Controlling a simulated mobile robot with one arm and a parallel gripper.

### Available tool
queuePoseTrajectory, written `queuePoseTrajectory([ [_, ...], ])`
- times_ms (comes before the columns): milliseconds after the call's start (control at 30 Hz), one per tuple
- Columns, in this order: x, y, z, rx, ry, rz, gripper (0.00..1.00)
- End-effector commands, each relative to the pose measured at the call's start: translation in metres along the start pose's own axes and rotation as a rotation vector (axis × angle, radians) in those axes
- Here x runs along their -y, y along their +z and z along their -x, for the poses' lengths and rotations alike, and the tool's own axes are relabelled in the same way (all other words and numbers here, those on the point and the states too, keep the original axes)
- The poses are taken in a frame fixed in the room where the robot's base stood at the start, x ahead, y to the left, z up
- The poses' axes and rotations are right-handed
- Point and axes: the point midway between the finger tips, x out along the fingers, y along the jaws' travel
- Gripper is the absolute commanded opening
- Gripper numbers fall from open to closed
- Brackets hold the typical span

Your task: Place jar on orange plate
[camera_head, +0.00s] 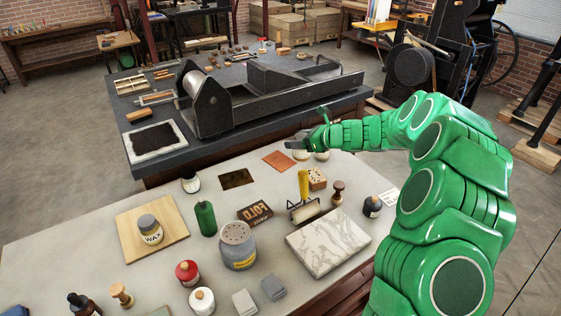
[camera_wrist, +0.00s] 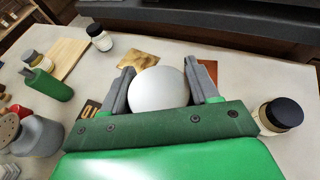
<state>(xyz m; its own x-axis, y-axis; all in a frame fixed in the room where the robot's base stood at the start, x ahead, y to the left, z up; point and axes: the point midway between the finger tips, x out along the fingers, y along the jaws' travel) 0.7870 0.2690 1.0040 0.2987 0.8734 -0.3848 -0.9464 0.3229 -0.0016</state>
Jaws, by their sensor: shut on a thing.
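The orange plate (camera_head: 279,160) is a flat copper-orange sheet on the pale table. In the wrist view its visible part (camera_wrist: 208,69) lies beyond the right finger, which hides some of it. My gripper (camera_wrist: 166,76) is shut on a jar with a round white top (camera_wrist: 158,88). The jar's lower body is hidden in the wrist view. In the head view my gripper (camera_head: 298,145) is just right of the orange plate, near the table's back edge. I cannot tell whether the jar touches the table.
A dark-lidded jar (camera_wrist: 281,114) stands close to the right of my gripper. A brown-gold plate (camera_head: 237,178) lies left of the orange plate. The FOLD block (camera_head: 255,212), brayer (camera_head: 305,210) and pierced wooden block (camera_head: 317,178) stand in front. A dark press bench (camera_head: 250,125) rises behind.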

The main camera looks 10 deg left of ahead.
Motion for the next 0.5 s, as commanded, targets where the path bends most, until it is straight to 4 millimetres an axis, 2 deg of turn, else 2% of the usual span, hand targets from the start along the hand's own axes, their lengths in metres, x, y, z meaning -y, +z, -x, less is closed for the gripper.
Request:
queuePoseTrajectory([
  [33, -0.006, 0.006, -0.013, 0.001, 0.007, 0.004, 0.20],
  [133, -0.013, 0.014, -0.030, 0.003, 0.012, 0.005, 0.20],
  [300, -0.017, 0.020, -0.044, 0.004, 0.016, 0.006, 0.20],
  [500, -0.006, 0.016, -0.058, 0.001, 0.015, 0.006, 0.20],
])
